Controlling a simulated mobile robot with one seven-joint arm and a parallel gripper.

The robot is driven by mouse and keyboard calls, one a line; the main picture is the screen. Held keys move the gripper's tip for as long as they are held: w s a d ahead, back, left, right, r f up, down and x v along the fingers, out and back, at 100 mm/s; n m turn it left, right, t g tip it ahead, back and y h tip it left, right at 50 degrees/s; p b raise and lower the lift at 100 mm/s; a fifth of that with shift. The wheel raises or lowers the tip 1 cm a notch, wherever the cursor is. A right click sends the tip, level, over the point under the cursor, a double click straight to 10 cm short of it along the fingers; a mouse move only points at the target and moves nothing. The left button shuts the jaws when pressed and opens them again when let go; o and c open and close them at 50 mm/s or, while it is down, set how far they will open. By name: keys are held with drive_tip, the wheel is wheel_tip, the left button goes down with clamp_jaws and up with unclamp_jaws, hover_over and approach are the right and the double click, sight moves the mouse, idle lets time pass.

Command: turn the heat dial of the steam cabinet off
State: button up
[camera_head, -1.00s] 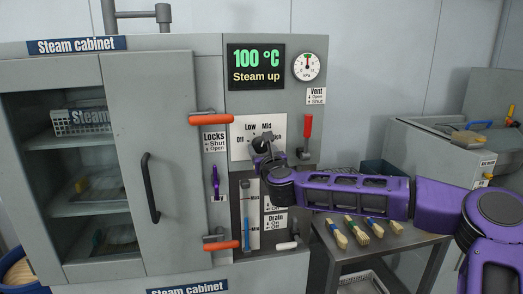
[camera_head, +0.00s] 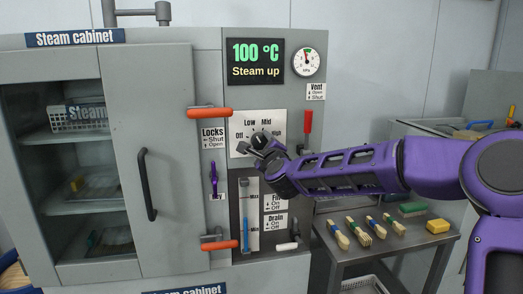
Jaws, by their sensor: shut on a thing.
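The steam cabinet (camera_head: 165,75) stands at the left and middle. Its heat dial (camera_head: 258,137) sits on a white plate marked Off, Low and Mid. My gripper (camera_head: 256,145) is at the dial and shut on its knob, reaching in from the lower right. The gripper hides part of the knob, its pointer and the right-hand label, so I cannot tell the exact setting. The display (camera_head: 256,62) above reads 100 °C and Steam up.
Orange lock handles (camera_head: 209,113) and a purple key (camera_head: 213,178) are left of the dial. A red vent lever (camera_head: 308,122) is close on the right. A side table (camera_head: 345,262) holds several brushes and a yellow block (camera_head: 438,226).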

drive_tip(key=n+b, duration=0.2)
drive_tip(key=n, duration=0.2)
drive_tip(key=shift+n+b, duration=0.3)
drive_tip(key=shift+b, duration=0.05)
drive_tip(key=shift+n+b, duration=1.2)
drive_tip(key=shift+n, duration=0.8)
drive_tip(key=shift+r, duration=0.1)
drive_tip(key=o, duration=1.4)
drive_tip(key=shift+s, duration=0.1)
